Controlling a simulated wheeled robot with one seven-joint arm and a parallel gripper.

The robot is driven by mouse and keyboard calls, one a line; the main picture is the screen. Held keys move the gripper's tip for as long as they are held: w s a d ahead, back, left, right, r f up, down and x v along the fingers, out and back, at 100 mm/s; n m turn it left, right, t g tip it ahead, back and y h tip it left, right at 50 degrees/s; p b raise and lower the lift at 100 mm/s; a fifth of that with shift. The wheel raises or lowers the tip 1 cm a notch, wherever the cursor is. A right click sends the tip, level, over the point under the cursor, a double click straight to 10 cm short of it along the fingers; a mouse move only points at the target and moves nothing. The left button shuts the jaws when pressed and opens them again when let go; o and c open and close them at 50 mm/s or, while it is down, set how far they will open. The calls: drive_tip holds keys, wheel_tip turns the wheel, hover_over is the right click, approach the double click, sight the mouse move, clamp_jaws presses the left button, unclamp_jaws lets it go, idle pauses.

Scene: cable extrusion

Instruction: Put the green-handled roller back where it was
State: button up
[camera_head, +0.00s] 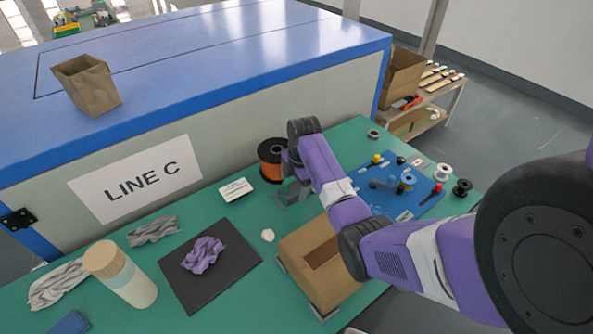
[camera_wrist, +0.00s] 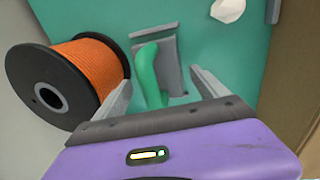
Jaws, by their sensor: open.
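In the wrist view the roller's green handle (camera_wrist: 150,76) sits at a grey stand (camera_wrist: 171,60) on the green table. Its roller end cannot be made out. My gripper (camera_wrist: 162,80) is open, one finger on each side of the handle, with a gap to the right finger. Whether a finger touches the handle is not clear. In the head view my gripper (camera_head: 292,188) is low over the table beside the orange cable spool (camera_head: 270,158), and hides the handle.
The orange spool also shows close to the left finger in the wrist view (camera_wrist: 88,75). A cardboard box (camera_head: 310,275) stands in front of my arm. A white crumpled piece (camera_head: 268,235) and a small card (camera_head: 236,189) lie nearby. A blue board (camera_head: 400,185) with small spools is at right.

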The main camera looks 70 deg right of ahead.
sight(298, 192)
wheel_tip(298, 192, up, 11)
drive_tip(key=s, duration=0.1)
drive_tip(key=shift+s+a, duration=0.4)
drive_tip(key=shift+a, duration=0.05)
